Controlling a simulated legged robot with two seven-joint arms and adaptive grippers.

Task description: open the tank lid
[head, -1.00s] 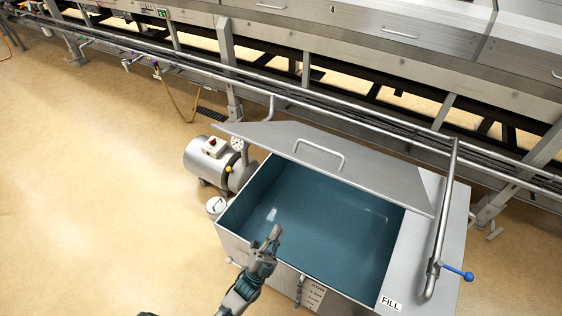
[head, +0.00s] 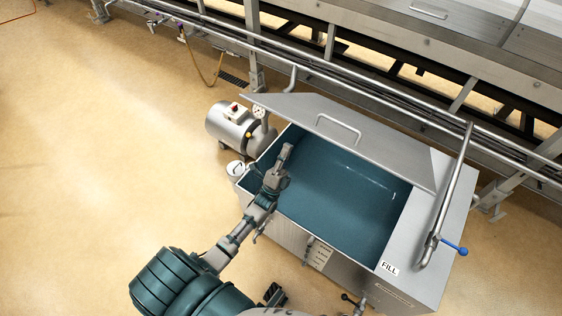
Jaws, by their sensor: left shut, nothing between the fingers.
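The tank (head: 289,234) is a steel box, open at the top, with blue-green liquid or lining showing inside. Its lid (head: 385,155) is a grey panel with a bar handle (head: 338,129); it stands raised along the tank's far side. My left gripper (head: 286,152) is shut and empty. In the picture it lies over the left part of the tank opening, left of and below the handle and apart from it. A dark piece at the bottom edge may be part of my right arm, but I cannot make out a right gripper.
A bent steel pipe (head: 452,190) with a blue-handled valve (head: 454,248) stands over the tank's right deck, near a FILL label (head: 389,268). A pump motor (head: 232,125) stands left of the tank. Rails and machine frame run behind. The floor at left is clear.

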